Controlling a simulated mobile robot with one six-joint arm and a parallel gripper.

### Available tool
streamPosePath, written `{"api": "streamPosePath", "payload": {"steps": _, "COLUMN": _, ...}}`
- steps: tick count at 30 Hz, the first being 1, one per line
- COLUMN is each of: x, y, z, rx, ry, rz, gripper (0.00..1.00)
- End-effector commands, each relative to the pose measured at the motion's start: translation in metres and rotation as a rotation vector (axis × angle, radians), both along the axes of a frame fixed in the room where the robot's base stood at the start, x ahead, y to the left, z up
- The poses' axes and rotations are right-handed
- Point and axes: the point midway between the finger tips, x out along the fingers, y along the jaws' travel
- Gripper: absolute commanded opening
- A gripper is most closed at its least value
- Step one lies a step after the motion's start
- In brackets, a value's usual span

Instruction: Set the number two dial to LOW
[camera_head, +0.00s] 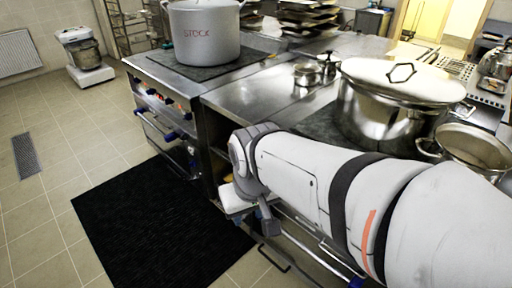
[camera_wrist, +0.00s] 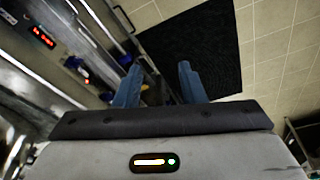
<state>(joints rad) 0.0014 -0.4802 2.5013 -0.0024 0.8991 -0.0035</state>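The stove front (camera_head: 160,105) at the left of the head view carries small blue dials and red-lit displays. I cannot read any number or LOW mark, so I cannot tell which dial is number two. My gripper (camera_wrist: 160,82) has two blue fingers spread apart with nothing between them. It is apart from the panel, over the floor side in the picture. In the head view my wrist hides the fingers.
A grey STOCK pot (camera_head: 203,40) stands on the far stove top. A large lidded steel pot (camera_head: 385,115) stands on the near counter. Oven handles (camera_head: 158,127) stick out from the front. A black mat (camera_head: 150,225) lies on the open tiled floor.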

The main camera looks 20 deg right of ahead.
Motion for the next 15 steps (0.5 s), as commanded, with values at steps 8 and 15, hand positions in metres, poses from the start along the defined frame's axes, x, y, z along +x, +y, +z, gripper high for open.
{"api": "streamPosePath", "payload": {"steps": 8, "x": 0.031, "y": 0.001, "z": -0.018, "rx": 0.040, "ry": -0.058, "rz": -0.008, "gripper": 0.56}}
{"api": "streamPosePath", "payload": {"steps": 15, "x": 0.146, "y": 0.003, "z": -0.081, "rx": 0.109, "ry": -0.307, "rz": -0.083, "gripper": 0.59}}
